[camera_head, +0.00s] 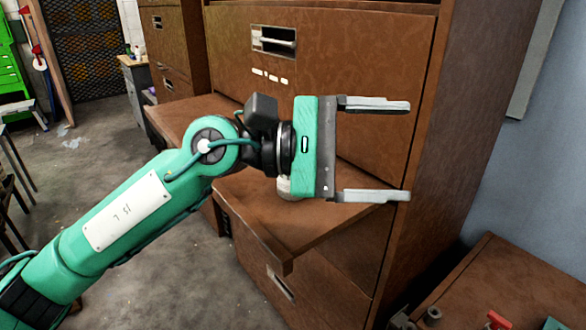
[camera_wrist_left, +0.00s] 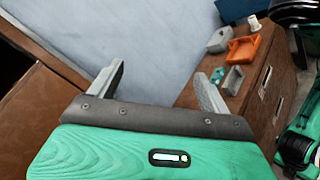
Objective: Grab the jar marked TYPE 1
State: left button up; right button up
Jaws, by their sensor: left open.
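My left gripper (camera_head: 405,150) is open and empty in the head view. Its two fingers point right, in front of the brown cabinet (camera_head: 340,60) and above a pulled-out brown surface (camera_head: 265,215). In the left wrist view the open left gripper (camera_wrist_left: 161,70) has nothing between its fingers, with a pale blue-grey wall beyond. I cannot make out a jar marked TYPE 1 in either view. A small pale shape shows at the lower edge of my gripper body in the head view; I cannot tell what it is. My right gripper is not in view.
A brown bench (camera_head: 510,285) stands at the lower right, with a red item (camera_head: 497,320) near its edge. In the left wrist view an orange holder (camera_wrist_left: 243,50) and a grey block (camera_wrist_left: 219,40) sit on a brown top. Open floor (camera_head: 100,160) lies left.

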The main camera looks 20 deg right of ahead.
pick_arm(q)
notch_tip(320, 180, down, 3)
jog(key=d+m+t+y, duration=0.1)
jog(key=m+t+y, duration=0.1)
jog(key=m+y, duration=0.2)
jog(key=m+t+y, duration=0.4)
jog(key=t+y, duration=0.6)
jog(key=t, duration=0.1)
send_over(283, 181)
jog(key=d, duration=0.2)
jog(key=f, duration=0.4)
jog(key=shift+s+a, duration=0.25)
jog(key=shift+s, duration=0.05)
jog(key=shift+x, duration=2.75)
jog(key=shift+a, duration=0.2)
jog(key=shift+c, duration=0.4)
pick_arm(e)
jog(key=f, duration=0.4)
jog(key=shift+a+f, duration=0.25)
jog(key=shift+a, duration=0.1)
pick_arm(q)
jog(key=c, duration=1.1)
jog(key=shift+c, duration=1)
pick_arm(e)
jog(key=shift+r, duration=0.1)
